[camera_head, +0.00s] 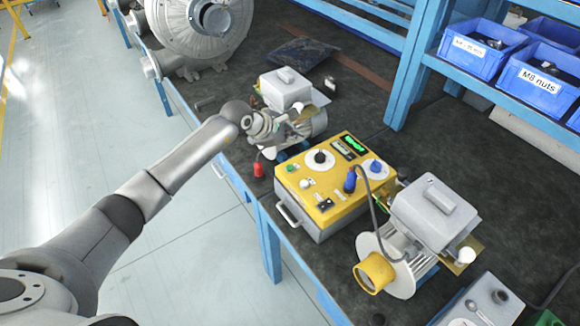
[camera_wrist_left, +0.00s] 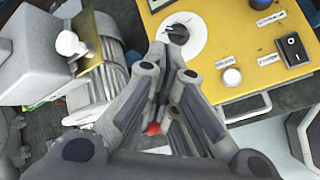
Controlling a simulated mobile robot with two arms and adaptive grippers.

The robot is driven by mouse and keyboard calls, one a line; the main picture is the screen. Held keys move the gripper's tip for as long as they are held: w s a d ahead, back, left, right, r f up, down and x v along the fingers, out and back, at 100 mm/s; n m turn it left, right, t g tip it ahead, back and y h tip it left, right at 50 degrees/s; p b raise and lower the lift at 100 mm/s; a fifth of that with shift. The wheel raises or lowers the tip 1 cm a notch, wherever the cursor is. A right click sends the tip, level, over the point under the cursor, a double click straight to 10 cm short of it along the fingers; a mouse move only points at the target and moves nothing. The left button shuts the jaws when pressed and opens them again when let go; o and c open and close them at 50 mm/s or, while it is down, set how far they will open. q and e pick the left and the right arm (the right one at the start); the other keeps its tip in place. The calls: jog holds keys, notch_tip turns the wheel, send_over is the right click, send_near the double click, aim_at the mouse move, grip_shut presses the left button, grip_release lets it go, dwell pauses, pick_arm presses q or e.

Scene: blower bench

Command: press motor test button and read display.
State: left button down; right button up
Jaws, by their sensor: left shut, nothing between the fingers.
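The tester box (camera_head: 335,205) has a yellow top panel with a green-lit display (camera_head: 355,143), whose reading is too small to make out. A white button (camera_head: 306,182) sits near the panel's front left, with a green button (camera_head: 291,169) farther left and a black rocker switch (camera_head: 325,204) to its right. My left gripper (camera_head: 284,128) is shut and empty, left of and behind the panel. In the left wrist view its fingertips (camera_wrist_left: 170,55) show beside the white dial (camera_wrist_left: 188,48); the white button (camera_wrist_left: 232,77) and rocker switch (camera_wrist_left: 292,48) are to their right. My right gripper is out of view.
Another motor (camera_head: 287,90) is behind my gripper. A large blower (camera_head: 200,30) stands farther back. Blue bins (camera_head: 540,75) sit on the right shelf.

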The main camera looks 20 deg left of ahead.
pick_arm(q)
jog(key=b, duration=0.4)
send_over(292, 169)
notch_tip(292, 169, down, 8)
jog(key=shift+r, duration=0.25)
jog(key=shift+f+b, duration=0.6)
jog(key=shift+b, duration=0.15)
jog(key=shift+f, duration=0.1)
dwell(0.5)
jog(key=shift+f+b, duration=0.3)
jog(key=shift+b, duration=0.15)
